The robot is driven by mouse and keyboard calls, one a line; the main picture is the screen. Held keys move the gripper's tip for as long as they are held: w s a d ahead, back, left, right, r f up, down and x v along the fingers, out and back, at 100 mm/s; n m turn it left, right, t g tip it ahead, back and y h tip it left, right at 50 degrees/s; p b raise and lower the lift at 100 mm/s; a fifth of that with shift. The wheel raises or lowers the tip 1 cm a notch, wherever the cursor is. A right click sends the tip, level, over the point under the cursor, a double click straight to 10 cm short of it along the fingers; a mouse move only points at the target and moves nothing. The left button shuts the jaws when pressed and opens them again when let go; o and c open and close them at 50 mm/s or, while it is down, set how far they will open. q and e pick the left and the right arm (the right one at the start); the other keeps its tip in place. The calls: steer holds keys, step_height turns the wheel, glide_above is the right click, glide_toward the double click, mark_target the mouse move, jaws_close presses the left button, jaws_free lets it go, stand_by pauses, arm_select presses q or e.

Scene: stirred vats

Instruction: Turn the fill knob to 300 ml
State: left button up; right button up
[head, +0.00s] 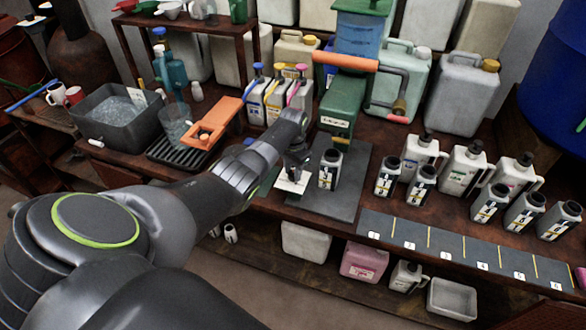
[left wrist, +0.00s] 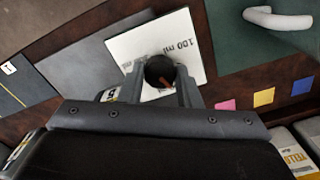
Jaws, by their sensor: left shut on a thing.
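The fill knob (left wrist: 160,70) is a dark round knob on a white dial plate (left wrist: 193,38). My left gripper (left wrist: 159,80) is shut on the knob, one finger on each side. The plate reads "100 ml" beside the knob; another label is partly hidden by a finger. A small reddish mark shows on the knob, but I cannot tell which label it points to. In the head view my left gripper (head: 297,162) is over the white plate (head: 291,184), and hides the knob. My right gripper is not in view.
A black-and-white bottle (head: 330,169) stands on the grey mat (head: 318,206) just right of the gripper. A green device with an orange-handled crank (head: 345,62) stands behind. Several bottles and a numbered strip (head: 455,245) are to the right.

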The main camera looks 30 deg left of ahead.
mark_target(293, 173)
arm_select(q)
steer(key=m, duration=0.4)
steer(key=shift+w+r+m, duration=0.1)
steer(key=shift+m, duration=0.2)
steer(key=m, duration=0.4)
steer(key=shift+m+p, duration=0.3)
steer(key=m, duration=0.4)
steer(key=shift+m, duration=2.4)
steer(key=o, duration=1)
steer(key=shift+c, duration=0.2)
step_height(293, 173, up, 17)
steer(key=b, duration=0.1)
steer(key=shift+r, duration=0.15)
